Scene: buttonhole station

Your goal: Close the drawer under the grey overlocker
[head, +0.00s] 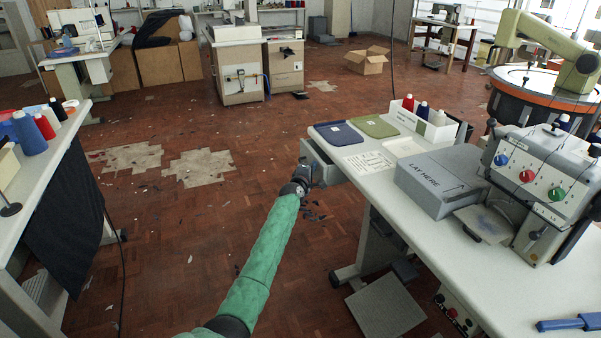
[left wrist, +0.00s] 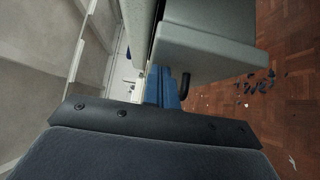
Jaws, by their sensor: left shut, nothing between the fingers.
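The grey overlocker (head: 540,185), with blue, red and green dials, stands on the white table at the right. The grey drawer (head: 331,172) sticks out from under the table's far left end, so it is open. In the left wrist view the drawer (left wrist: 225,48) fills the upper middle, with a dark bent handle (left wrist: 186,84) below it. My left gripper (head: 306,172) is at the drawer's outer end, shut and empty. Its blue fingers (left wrist: 163,88) show close to the handle; I cannot tell whether they touch the drawer. My right gripper is not in view.
On the white table (head: 460,262) are a grey box (head: 440,180) marked "LAY HERE", blue and green cloth pieces, and a tray of thread spools (head: 424,122). Another table with spools (head: 28,132) stands left. The floor between is open, with scattered scraps.

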